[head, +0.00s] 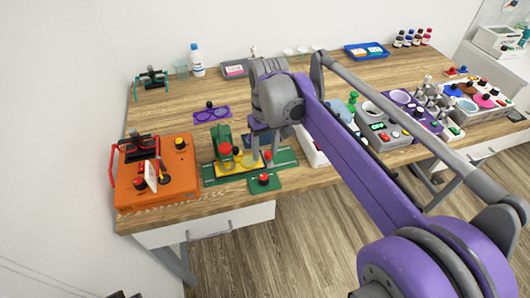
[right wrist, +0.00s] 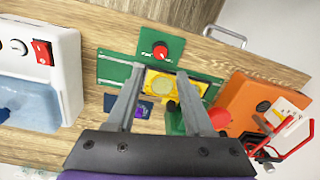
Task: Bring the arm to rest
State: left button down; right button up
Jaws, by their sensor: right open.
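My right gripper (head: 266,160) is at the end of my purple and grey arm, which reaches in from the lower right in the head view. It points down over the green device (head: 285,158) near the table's front edge. Its jaws are open with nothing between them. In the right wrist view, the two grey fingers of my right gripper (right wrist: 162,72) stand apart above the yellow plate (right wrist: 170,85) of the device. Whether the fingertips touch it cannot be told. My left gripper is not in view.
An orange box (head: 180,170) with red handles stands left of the green device. A green pad with a red button (head: 264,180) lies in front. Grey and purple consoles (head: 385,130) are at the right, partly behind my arm. Bare wooden tabletop (head: 290,65) shows behind.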

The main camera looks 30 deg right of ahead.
jog(key=shift+s, duration=0.1)
dwell(0.3)
jog(key=s+a+f+t, duration=0.2)
jog(key=s+a+f, duration=0.1)
jog(key=s+f, duration=0.2)
jog(key=s+a+f+t, duration=0.3)
jog(key=s+f, duration=0.3)
jog(key=s, duration=0.4)
jog(key=shift+s+a+n, duration=0.25)
jog(key=shift+a+n, duration=0.05)
jog(key=shift+a, duration=0.35)
